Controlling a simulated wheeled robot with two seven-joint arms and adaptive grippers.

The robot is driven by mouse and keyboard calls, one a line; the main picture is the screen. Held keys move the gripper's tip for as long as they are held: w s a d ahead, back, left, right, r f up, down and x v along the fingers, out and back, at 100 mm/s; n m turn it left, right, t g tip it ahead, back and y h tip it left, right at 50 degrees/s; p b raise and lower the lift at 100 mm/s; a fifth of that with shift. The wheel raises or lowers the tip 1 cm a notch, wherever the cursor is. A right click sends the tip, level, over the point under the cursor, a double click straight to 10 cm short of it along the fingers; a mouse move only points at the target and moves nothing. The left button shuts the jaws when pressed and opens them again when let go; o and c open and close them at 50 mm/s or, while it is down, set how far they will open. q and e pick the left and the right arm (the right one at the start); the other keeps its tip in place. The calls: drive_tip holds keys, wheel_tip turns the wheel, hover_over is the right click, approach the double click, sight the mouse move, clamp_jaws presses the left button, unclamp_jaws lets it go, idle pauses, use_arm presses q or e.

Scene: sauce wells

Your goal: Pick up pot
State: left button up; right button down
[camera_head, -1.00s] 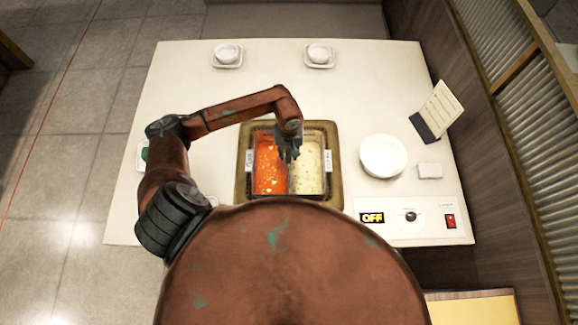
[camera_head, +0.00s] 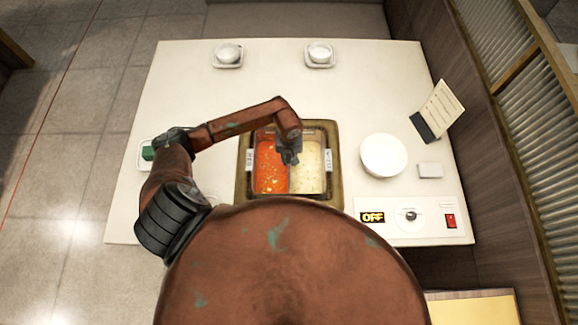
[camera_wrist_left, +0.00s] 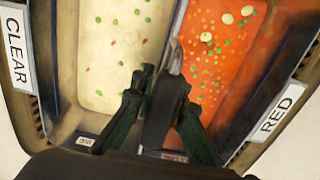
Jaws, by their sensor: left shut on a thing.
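The pot (camera_head: 308,187) is a rectangular metal vessel split by a divider. It holds red broth on the left and pale broth on the right in the head view. The wrist view shows the pot (camera_wrist_left: 67,50) with labels "CLEAR" and "RED". It sits within a brown frame (camera_head: 243,190) on the table. My left gripper (camera_head: 289,158) is over the middle of the pot. In the wrist view the left gripper (camera_wrist_left: 165,75) is shut on the pot at its central divider; the fingers partly hide the grip. My right gripper is not in view.
A white bowl on a plate (camera_head: 383,156) stands right of the pot, beside a small white block (camera_head: 430,170). A menu stand (camera_head: 437,110) and a control panel reading OFF (camera_head: 410,217) are farther right. Two small dishes (camera_head: 228,55) (camera_head: 319,54) stand at the back.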

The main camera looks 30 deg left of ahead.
use_arm(q)
clamp_jaws()
drive_tip(key=shift+w+r, duration=0.15)
drive_tip(key=shift+r, duration=0.5)
wheel_tip(320, 180, up, 9)
drive_tip(key=shift+f, duration=0.1)
